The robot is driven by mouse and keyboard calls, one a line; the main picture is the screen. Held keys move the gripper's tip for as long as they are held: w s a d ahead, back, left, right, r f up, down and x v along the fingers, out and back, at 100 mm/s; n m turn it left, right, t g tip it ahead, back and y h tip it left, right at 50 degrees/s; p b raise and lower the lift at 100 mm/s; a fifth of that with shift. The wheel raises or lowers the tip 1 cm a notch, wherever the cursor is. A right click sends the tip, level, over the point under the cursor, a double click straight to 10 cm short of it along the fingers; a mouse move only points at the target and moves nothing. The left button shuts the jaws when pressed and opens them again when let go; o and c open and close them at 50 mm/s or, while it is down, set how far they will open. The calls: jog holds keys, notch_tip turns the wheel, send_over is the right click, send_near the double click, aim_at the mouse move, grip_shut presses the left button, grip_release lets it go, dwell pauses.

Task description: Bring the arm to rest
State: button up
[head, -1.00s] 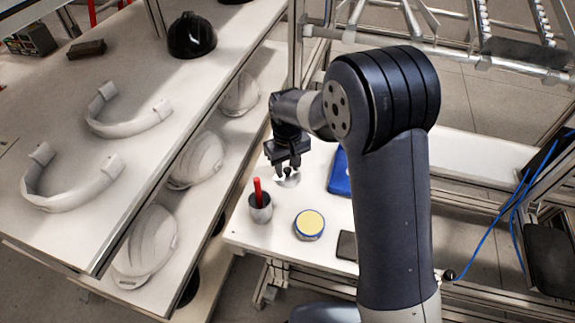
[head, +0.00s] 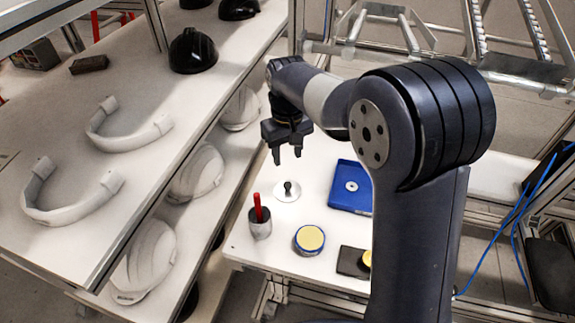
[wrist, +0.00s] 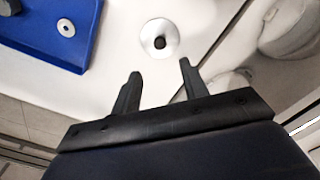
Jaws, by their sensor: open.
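My gripper (head: 288,155) is open and empty in the head view, raised above the white table (head: 275,255) with its fingers pointing down. In the wrist view its two fingers (wrist: 158,88) stand apart with nothing between them. A round metal disc with a dark knob (head: 287,190) lies on the table below the gripper, apart from it. The disc also shows just beyond the fingertips in the wrist view (wrist: 159,39).
A blue tray (head: 350,199) holds a small ring. A grey cup (head: 260,224) with a red stick, a yellow-topped round tin (head: 309,239) and a dark pad (head: 352,262) stand nearby. A shelf at left holds pale curved bands (head: 128,136), black helmets (head: 192,51) and white shells (head: 150,255).

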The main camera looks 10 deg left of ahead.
jog(key=shift+r, duration=0.6)
send_over(287, 184)
jog(key=shift+f, duration=4.35)
